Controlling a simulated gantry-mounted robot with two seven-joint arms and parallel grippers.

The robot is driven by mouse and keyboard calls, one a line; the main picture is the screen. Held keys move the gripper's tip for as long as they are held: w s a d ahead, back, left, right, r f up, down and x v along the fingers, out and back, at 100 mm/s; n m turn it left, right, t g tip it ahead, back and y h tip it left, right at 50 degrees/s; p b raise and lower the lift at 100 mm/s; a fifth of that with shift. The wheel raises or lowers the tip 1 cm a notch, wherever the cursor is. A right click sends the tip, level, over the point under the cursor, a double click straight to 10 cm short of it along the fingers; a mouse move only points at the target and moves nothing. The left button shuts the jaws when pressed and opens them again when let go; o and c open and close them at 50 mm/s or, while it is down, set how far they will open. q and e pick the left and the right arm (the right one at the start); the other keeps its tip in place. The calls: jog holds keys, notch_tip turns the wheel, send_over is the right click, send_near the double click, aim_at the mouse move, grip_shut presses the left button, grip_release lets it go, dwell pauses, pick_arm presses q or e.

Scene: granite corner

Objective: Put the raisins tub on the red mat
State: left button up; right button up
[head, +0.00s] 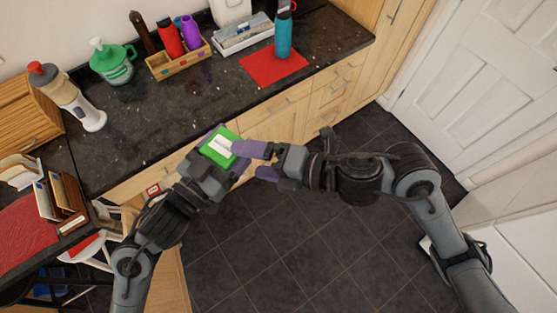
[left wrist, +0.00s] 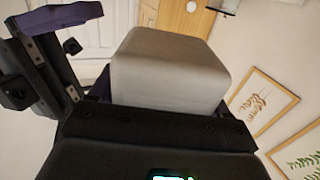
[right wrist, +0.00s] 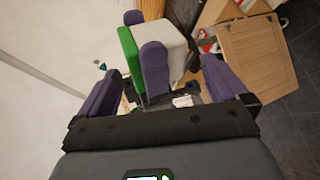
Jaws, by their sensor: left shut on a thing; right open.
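The raisins tub (head: 221,146) has a green lid with a white label and a pale grey body. My left gripper (head: 217,155) is shut on it, holding it in front of the counter. The grey body fills the middle of the left wrist view (left wrist: 170,70), and tub and left fingers show in the right wrist view (right wrist: 172,42). My right gripper (head: 254,161) is open and empty, its fingers close beside the tub; I cannot tell whether they touch it. The red mat (head: 262,72) lies on the counter at the upper right, with a blue bottle (head: 283,38) on its back part.
The dark counter (head: 160,115) is clear in front. Another red surface (head: 28,238) lies at the lower left, beside a wooden file holder (head: 60,203).

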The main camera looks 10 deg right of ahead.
pick_arm(q)
jog(key=shift+r, duration=0.1)
pick_arm(e)
jog(key=x, duration=0.4)
jog(key=shift+a+f, duration=0.1)
jog(key=shift+a, duration=0.1)
jog(key=shift+f, duration=0.15)
pick_arm(q)
jog(key=shift+d+r, duration=0.1)
jog(key=shift+r, duration=0.05)
pick_arm(e)
jog(key=c, duration=0.7)
pick_arm(q)
jog(key=o, duration=0.8)
pick_arm(e)
jog(key=shift+c, duration=0.4)
pick_arm(q)
jog(key=shift+o, duration=1.2)
pick_arm(e)
jog(key=shift+c, duration=1.4)
pick_arm(q)
jog(key=shift+o, duration=0.2)
jog(key=shift+f, duration=0.2)
pick_arm(e)
jog(key=shift+c, duration=0.8)
